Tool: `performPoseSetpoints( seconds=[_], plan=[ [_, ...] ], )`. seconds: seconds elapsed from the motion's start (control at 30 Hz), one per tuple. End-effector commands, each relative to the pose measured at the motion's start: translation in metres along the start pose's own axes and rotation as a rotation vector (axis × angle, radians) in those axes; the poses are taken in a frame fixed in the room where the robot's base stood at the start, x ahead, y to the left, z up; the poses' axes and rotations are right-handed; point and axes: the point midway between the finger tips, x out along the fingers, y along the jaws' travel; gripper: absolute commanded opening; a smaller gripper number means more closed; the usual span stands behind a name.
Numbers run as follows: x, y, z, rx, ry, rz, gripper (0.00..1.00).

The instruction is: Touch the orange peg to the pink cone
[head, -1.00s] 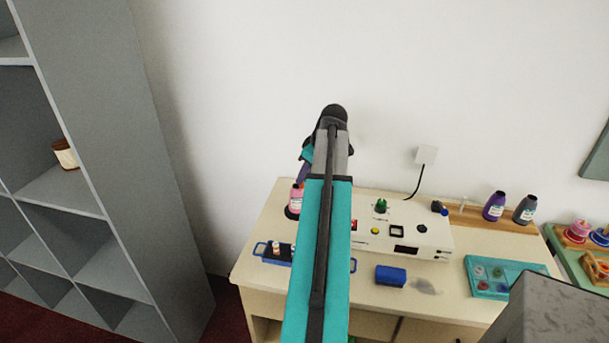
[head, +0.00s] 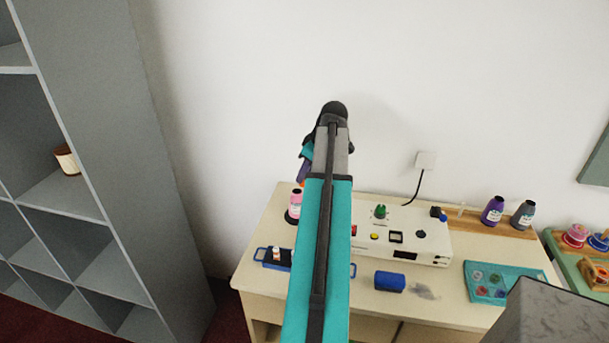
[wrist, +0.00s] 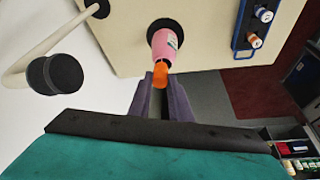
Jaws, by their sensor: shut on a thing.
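In the wrist view my gripper (wrist: 166,82) has its purple fingers shut on the orange peg (wrist: 160,76). The peg's tip sticks out past the fingertips. The pink cone (wrist: 167,42), bottle-like with a white label and a dark end, is right beyond the peg and partly overlapped by it. I cannot tell whether they touch. In the head view the pink cone (head: 295,204) stands in a dark round holder at the counter's back left.
A blue-handled tray (head: 272,264) with small bottles is in front of the cone. Purple and grey bottles (head: 493,210) stand farther right. A grey shelf (head: 165,170) rises at left.

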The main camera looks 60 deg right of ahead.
Motion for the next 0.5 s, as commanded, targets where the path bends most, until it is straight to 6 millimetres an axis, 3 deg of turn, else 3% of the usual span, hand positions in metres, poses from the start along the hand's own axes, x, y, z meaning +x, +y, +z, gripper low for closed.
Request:
performPoseSetpoints(
  seconds=[0.5],
  plan=[
    [-0.018,0.0,-0.008,0.0,0.001,0.001,0.0]
  ],
)
